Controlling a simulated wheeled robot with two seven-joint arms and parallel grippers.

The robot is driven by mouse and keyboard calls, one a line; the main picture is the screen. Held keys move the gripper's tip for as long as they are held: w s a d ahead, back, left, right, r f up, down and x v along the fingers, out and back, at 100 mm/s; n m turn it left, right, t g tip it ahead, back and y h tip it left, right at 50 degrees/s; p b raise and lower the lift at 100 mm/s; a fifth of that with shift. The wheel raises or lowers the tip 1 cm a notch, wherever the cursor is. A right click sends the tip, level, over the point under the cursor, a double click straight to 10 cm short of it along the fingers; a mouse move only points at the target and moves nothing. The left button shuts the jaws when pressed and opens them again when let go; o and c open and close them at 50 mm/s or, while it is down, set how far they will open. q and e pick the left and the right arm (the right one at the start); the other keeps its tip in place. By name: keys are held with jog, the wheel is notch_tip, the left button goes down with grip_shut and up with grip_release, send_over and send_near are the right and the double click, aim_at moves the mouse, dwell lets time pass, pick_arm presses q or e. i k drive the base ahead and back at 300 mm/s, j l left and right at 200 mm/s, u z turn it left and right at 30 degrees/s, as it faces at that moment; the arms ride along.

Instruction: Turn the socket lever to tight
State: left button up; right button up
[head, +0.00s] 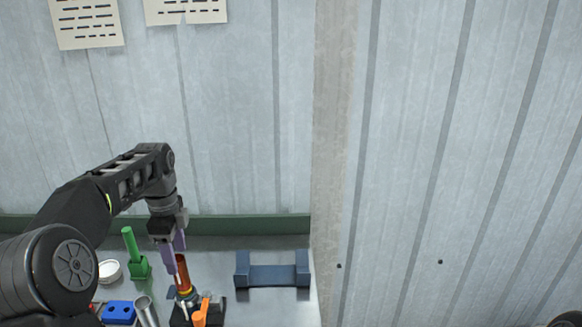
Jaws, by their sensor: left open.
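A dark socket fixture (181,317) stands on the bench at the bottom of the head view. A copper-brown tube (182,270) stands upright in it, with a yellow ring near its foot. An orange lever-like handle (200,315) shows at the fixture's front right; the picture's lower edge is close to it, and I cannot read its setting. My left gripper (174,255) points down with its purple fingers open at the upper end of the tube. I cannot tell whether the fingers touch the tube. My right gripper is not in view.
A green handled tool in a green holder (138,268), a white round dish (109,271), a blue block with holes (118,312) and a silver tube (147,311) stand left of the fixture. A dark blue cradle (272,276) stands right. Bare bench lies around it.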

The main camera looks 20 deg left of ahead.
aim_at(198, 318)
jog(key=i+l, duration=0.1)
jog(key=l, duration=0.7)
jog(key=i+l, duration=0.15)
jog(key=l, duration=0.25)
